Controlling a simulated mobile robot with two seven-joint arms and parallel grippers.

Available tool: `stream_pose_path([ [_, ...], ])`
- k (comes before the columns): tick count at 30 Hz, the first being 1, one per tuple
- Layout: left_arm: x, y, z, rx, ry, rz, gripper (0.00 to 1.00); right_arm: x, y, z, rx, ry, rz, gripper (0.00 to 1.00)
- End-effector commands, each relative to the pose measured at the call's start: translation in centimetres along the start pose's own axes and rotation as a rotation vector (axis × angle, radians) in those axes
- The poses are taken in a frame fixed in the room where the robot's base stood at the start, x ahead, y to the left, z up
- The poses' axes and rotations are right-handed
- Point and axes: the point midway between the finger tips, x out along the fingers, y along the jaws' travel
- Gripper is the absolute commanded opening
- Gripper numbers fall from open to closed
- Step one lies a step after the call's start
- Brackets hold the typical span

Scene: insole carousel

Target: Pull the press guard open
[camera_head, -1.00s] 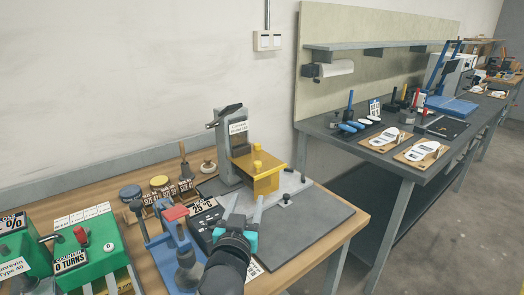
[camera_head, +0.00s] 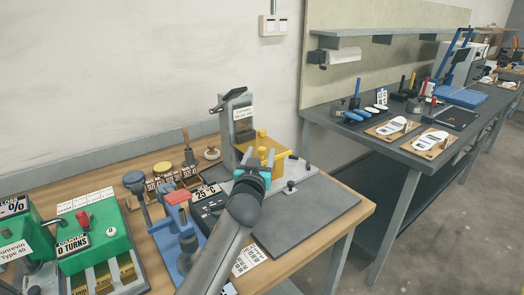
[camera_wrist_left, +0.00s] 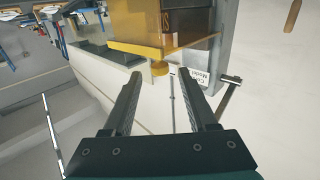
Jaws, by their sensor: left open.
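The press (camera_head: 230,125) is a grey upright frame with a lever on top, standing on the wooden bench. Its yellow press guard (camera_head: 284,158) has a round yellow knob (camera_head: 262,134) and is partly hidden behind my gripper. My left gripper (camera_head: 263,155) is in front of the guard, fingers pointing at it. In the left wrist view its two fingers (camera_wrist_left: 161,84) are apart and empty. A yellow knob (camera_wrist_left: 160,69) on the guard (camera_wrist_left: 140,48) shows just beyond the gap between the fingertips. I cannot tell whether they touch it. My right gripper is not in view.
A blue fixture with a red top (camera_head: 178,198) and a dark display box (camera_head: 208,196) stand left of my arm. Green counter machines (camera_head: 90,235) are further left. Another bench (camera_head: 400,160) stands beyond.

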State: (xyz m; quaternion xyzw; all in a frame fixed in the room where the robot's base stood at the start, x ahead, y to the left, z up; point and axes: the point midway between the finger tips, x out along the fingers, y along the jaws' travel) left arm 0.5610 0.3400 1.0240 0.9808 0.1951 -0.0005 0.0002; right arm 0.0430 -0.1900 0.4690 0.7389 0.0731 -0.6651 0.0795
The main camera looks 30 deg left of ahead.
Motion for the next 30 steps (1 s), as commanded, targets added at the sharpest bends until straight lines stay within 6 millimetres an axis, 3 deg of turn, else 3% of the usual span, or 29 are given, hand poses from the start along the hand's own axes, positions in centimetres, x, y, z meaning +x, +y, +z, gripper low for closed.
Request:
stream_pose_path([
  [9, 3.0, 0.0, 0.0, 0.0, 0.001, 0.0, 0.58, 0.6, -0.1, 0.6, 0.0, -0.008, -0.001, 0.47],
  [21, 3.4, 0.0, -0.1, 0.0, 0.001, 0.0, 0.57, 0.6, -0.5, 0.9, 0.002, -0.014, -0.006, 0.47],
  [30, 3.4, 0.0, 0.0, 0.0, 0.0, 0.0, 0.23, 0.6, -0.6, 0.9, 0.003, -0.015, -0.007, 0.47],
])
